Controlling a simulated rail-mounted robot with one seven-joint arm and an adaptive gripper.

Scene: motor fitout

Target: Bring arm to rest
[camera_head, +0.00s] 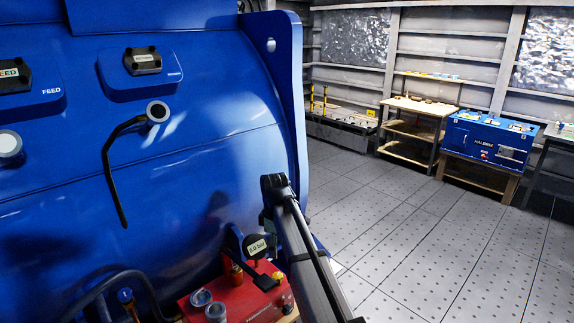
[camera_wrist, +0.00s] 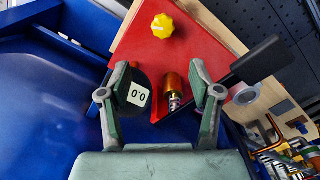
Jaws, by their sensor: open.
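My gripper (camera_wrist: 160,78) shows in the wrist view with its two grey-green fingers spread apart and nothing clearly held. Beyond and between the fingers is a red unit (camera_wrist: 205,50) with a yellow knob (camera_wrist: 162,26), a brass fitting (camera_wrist: 175,88) and a black lever (camera_wrist: 262,62). I cannot tell whether a finger touches anything. In the head view my arm (camera_head: 304,250) reaches forward beside the red unit (camera_head: 240,298), and my gripper is mostly hidden there.
A wooden bench (camera_head: 418,106) and a blue Halbrix box (camera_head: 490,138) stand along the far wall. The tiled floor (camera_head: 430,230) at right is clear.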

